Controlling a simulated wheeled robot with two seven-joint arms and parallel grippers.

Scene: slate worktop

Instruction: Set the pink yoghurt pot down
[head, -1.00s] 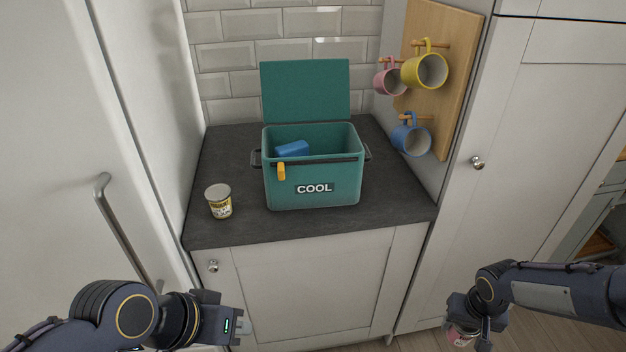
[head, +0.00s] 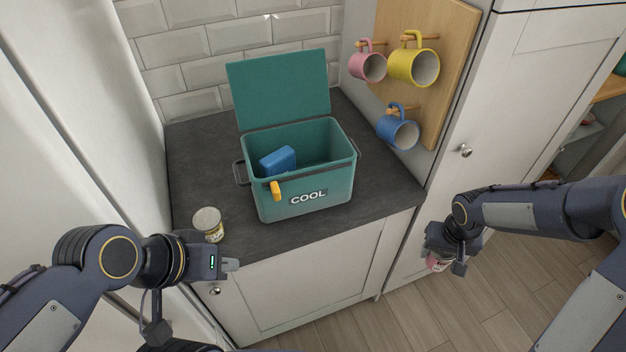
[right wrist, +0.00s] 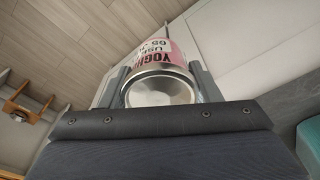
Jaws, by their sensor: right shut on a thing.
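The pink yoghurt pot (head: 437,263) is in my right gripper (head: 444,262), mostly hidden by it in the head view. It is in front of the lower cabinet, off the right of the worktop, with floor behind it. In the right wrist view the pot (right wrist: 166,52) shows its pink label and round metal end, between the two fingers of the right gripper (right wrist: 162,82). My left gripper (head: 230,265) is empty at the worktop's front left edge, near a yellow-labelled pot (head: 208,224); its finger gap cannot be made out.
The dark worktop (head: 199,160) holds an open teal cool box (head: 330,190) with a blue block (head: 278,161) inside and a yellow clip (head: 276,190) on its front. Mugs, including a blue one (head: 394,130), hang at right.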

